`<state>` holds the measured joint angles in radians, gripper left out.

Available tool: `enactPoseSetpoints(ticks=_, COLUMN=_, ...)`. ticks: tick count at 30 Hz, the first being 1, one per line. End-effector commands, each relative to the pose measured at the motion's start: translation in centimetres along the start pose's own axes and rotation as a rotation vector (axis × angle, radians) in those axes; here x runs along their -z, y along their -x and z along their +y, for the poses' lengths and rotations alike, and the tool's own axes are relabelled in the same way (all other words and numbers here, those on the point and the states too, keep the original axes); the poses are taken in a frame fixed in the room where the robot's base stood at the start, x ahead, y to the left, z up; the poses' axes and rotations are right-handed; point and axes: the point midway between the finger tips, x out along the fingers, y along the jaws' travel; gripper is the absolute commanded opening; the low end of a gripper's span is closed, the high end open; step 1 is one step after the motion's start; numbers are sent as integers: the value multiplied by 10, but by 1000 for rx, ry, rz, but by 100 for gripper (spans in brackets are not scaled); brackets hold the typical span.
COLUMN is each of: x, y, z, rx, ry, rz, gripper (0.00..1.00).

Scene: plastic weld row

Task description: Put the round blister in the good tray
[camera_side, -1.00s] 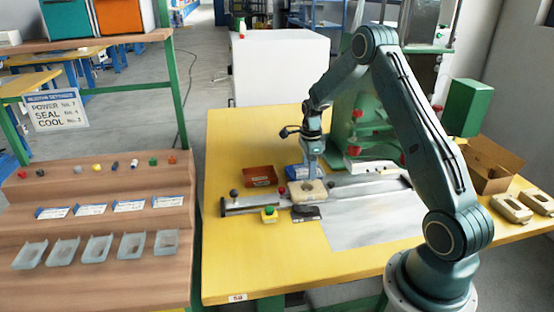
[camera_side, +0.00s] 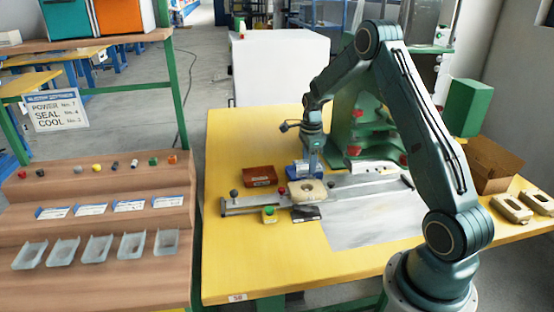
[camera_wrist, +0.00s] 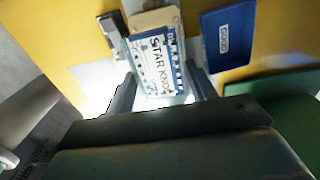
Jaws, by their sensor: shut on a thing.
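My gripper (camera_side: 315,173) is shut on a blister pack (camera_wrist: 157,66), seen in the wrist view as a white and blue card with dark "STAR" lettering. The fingers hold its two sides; the shape of the plastic bubble is hidden. The pack is held above the work, close to the cream nest block (camera_side: 308,192), which has a round recess. The nest also shows beyond the card in the wrist view (camera_wrist: 153,20). The blue tray (camera_wrist: 228,37), with a small label, lies to the right in the wrist view. In the side view it is partly hidden behind my gripper.
A red tray (camera_side: 259,176) stands left of my gripper. The green press (camera_side: 365,140) stands behind to the right. The yellow table's front left (camera_side: 240,260) is clear.

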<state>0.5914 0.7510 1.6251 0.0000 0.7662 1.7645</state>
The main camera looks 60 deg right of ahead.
Motion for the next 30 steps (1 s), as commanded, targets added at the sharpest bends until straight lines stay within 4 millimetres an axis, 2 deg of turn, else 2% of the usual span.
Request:
enactPoseSetpoints(ticks=18, x=0, y=27, z=-1, rx=3, ry=0, rz=-1, gripper=41)
enactPoseSetpoints(ticks=30, x=0, y=32, z=0, rx=1, ry=0, rz=0, gripper=41)
